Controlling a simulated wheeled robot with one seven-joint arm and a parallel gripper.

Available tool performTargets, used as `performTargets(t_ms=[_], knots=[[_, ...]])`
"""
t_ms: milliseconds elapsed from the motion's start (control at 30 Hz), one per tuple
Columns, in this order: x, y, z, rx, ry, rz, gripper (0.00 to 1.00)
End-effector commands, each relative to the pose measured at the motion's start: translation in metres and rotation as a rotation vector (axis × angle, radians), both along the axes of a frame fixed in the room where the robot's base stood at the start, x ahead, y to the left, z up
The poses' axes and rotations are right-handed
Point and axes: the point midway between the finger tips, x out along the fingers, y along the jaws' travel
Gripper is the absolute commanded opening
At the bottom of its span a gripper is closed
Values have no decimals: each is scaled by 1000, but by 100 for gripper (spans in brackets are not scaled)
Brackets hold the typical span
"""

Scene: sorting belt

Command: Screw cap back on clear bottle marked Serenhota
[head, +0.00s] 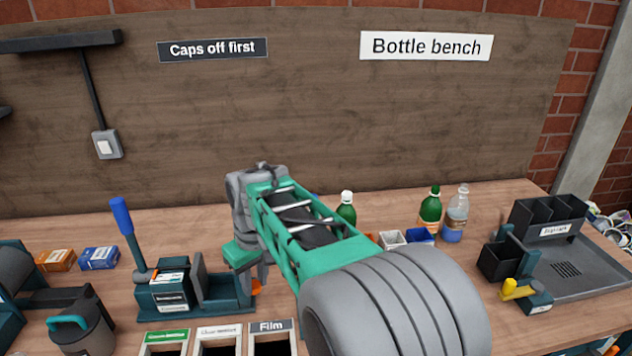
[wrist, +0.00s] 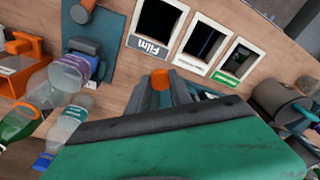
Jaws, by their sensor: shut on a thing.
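My gripper (wrist: 160,86) is shut on a small orange cap (wrist: 159,77), whose top shows between the grey fingertips in the wrist view. In the head view an orange bit (head: 257,287) shows low by my gripper, beside the teal clamp stand. A clear bottle with a purple band (wrist: 72,72) shows at the left of the wrist view, apart from the cap. A second clear bottle with blue at one end (wrist: 62,128) is below it. No bottle lettering is readable, so I cannot tell which is marked Serenhota. My arm hides part of the bench.
A teal clamp stand with a blue lever (head: 121,215) stands left of my gripper. Labelled openings, one reading Film (head: 271,326), lie at the front. A green bottle (head: 431,210) and a clear bottle with blue (head: 457,215) stand at the right rear, near a grey tray (head: 590,270).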

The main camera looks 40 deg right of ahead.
Motion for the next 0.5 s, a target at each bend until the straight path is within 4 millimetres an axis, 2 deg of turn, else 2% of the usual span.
performTargets(t_ms=[33, 200, 333, 400, 500], knots=[[8, -29, 36, 3, -1, 23, 0], [19, -115, 98, 0, -6, 190, 0], [17, -162, 125, -8, -9, 293, 0], [14, -177, 132, -12, -10, 329, 0], [13, -186, 134, -14, -10, 354, 0]])
